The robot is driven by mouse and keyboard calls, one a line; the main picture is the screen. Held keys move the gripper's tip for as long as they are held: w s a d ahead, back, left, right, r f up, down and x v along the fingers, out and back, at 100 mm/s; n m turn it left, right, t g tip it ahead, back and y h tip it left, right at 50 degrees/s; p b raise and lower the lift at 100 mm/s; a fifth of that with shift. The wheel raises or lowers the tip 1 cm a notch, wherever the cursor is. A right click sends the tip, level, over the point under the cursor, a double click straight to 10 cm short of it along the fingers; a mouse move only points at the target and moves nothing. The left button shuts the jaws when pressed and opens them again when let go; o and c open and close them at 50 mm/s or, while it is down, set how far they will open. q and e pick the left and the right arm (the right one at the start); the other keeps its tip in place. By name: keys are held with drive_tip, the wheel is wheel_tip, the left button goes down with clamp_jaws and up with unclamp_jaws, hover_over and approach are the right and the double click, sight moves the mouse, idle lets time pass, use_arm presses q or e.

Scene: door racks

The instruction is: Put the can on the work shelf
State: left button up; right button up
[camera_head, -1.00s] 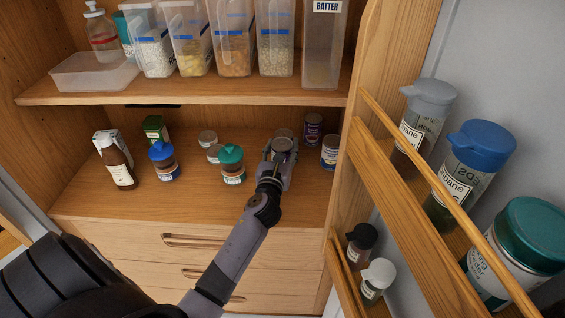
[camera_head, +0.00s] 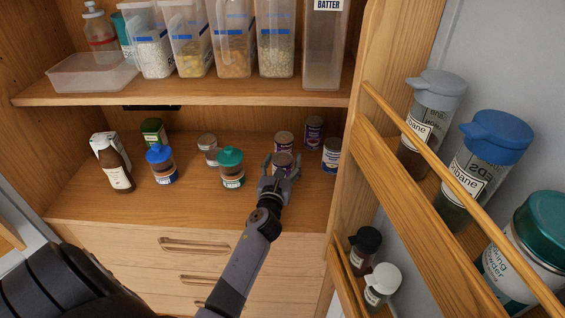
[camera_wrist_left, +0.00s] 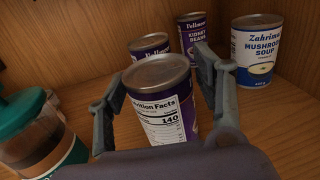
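A purple-labelled can (camera_head: 281,162) with a grey metal lid is upright near the front of the wooden work shelf (camera_head: 215,208); its base is hidden. My left gripper (camera_head: 281,165) is around it with its fingers spread, one on each side. In the left wrist view the can (camera_wrist_left: 160,100) is between the open fingers (camera_wrist_left: 160,100), with a gap on the right; contact on the left is unclear. My right gripper is not in view.
Behind it are two more purple cans (camera_head: 284,141) (camera_head: 313,130) and a mushroom soup can (camera_head: 331,155). To the left stand a teal-lidded jar (camera_head: 231,167), a blue-lidded jar (camera_head: 161,164) and a bottle (camera_head: 118,172). A door rack (camera_head: 395,195) bounds the right side.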

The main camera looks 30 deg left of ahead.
use_arm(q)
drive_tip(key=shift+o, duration=0.5)
drive_tip(key=shift+r, duration=0.15)
drive_tip(key=b+v, duration=0.1)
drive_tip(key=v, duration=0.9)
drive_tip(key=shift+s, duration=0.3)
drive_tip(key=shift+v, duration=0.8)
drive_tip(key=shift+w, duration=0.1)
